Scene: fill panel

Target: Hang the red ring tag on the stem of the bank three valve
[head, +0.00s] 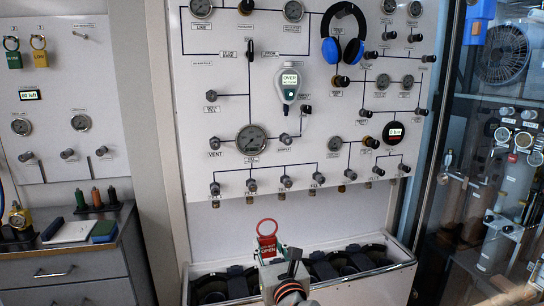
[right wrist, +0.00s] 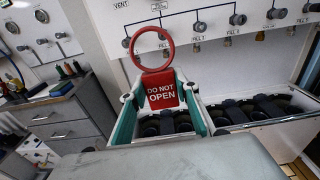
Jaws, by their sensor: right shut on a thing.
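The red ring tag (head: 267,242) is a red plate reading DO NOT OPEN with an open red ring on top. My right gripper (head: 269,254) is shut on its plate, with the ring standing up above the fingers. In the right wrist view the tag (right wrist: 164,94) sits between the teal-lined fingers (right wrist: 160,103), ring uppermost. The tag is in front of the panel's lower edge, below the bottom row of valves, and apart from them. The panel (head: 225,125) carries many dark-knobbed valves; their labels are too small to tell which is bank three. My left gripper is not in view.
A white trough with dark round openings (head: 205,290) runs below the panel. Blue headphones (head: 330,50) and a grey handheld meter (head: 288,88) hang on the panel. Green (head: 13,60) and yellow (head: 40,59) tags hang at left. A glass-doored cabinet frame stands right.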

